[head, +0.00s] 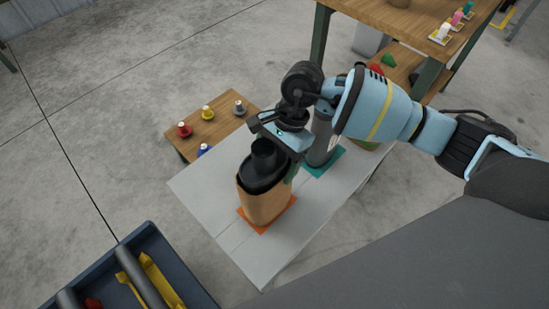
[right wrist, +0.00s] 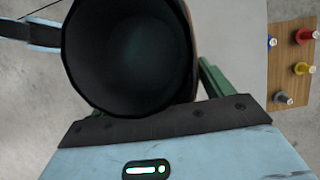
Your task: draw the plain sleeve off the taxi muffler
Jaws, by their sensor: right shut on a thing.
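The muffler (head: 264,158) is a dark canister with a short round neck, standing upright on an orange pad (head: 249,228) on the grey table. A plain tan sleeve (head: 262,202) wraps its body, and the dark top stands above the sleeve's rim. My right gripper (head: 290,172) comes down at the far right side of the sleeve and is shut on its wall; the contact is mostly hidden. In the right wrist view the dark round neck opening (right wrist: 125,50) fills the upper middle, with a green finger (right wrist: 212,82) beside it. My left gripper is not seen.
A grey canister (head: 322,150) stands close behind on a teal pad (head: 334,163). A low wooden stand (head: 205,131) holds several coloured knobs at the left. A dark blue crate (head: 108,262) sits at the lower left. The grey table's (head: 215,205) left part is bare.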

